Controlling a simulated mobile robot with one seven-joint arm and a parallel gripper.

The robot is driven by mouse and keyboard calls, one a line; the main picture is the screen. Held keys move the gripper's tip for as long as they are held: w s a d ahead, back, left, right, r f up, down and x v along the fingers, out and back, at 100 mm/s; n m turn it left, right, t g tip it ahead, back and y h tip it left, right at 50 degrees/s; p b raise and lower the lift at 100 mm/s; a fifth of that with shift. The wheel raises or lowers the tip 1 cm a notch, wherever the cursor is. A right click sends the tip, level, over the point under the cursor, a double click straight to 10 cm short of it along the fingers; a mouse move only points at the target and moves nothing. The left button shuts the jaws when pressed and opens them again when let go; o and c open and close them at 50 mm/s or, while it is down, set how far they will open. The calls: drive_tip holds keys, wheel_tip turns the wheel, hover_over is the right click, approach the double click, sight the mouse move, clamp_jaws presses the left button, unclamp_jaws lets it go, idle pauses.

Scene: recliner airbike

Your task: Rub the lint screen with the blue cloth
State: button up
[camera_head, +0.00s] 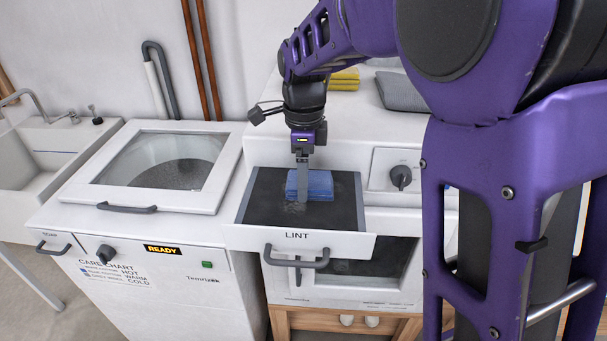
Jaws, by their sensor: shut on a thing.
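The lint screen (262,203) is the dark panel inside the pulled-out drawer (330,246) marked LINT, on the white machine at centre. Pale grey lint shows on it near the cloth. The blue cloth (318,181) is folded and lies on or just above the screen, around its middle; exact contact cannot be told. My gripper (303,192) points down from above and is shut on the blue cloth. The gripper's fingers cover part of the cloth, and the cloth hides part of the screen.
A washer (160,172) with a glass lid and a READY display stands at left, beside a sink (30,165). A yellow folded cloth (345,80) and a grey one (402,92) lie on the machine top. A knob (401,177) sits right of the drawer. My arm fills the right side.

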sight(297, 208)
drive_tip(key=shift+s+d, duration=0.25)
drive_tip(key=shift+s, duration=0.65)
drive_tip(key=shift+s+d, duration=0.25)
drive_tip(key=shift+s, duration=0.6)
drive_tip(key=shift+s+d, duration=0.1)
drive_tip(key=shift+s, duration=0.2)
drive_tip(key=shift+w+a, duration=0.25)
drive_tip(key=shift+w, duration=0.6)
drive_tip(key=shift+w+a, duration=0.25)
drive_tip(key=shift+w, duration=0.5)
drive_tip(key=shift+w+a, duration=0.2)
drive_tip(key=shift+w, duration=0.5)
drive_tip(key=shift+s+a, duration=0.15)
drive_tip(key=shift+s, duration=0.8)
drive_tip(key=shift+s+a, duration=0.2)
drive_tip(key=shift+s, duration=0.7)
drive_tip(key=shift+s+a, duration=0.15)
drive_tip(key=shift+s, duration=0.8)
drive_tip(key=shift+w+r, duration=0.1)
drive_tip(key=shift+r, duration=1.45)
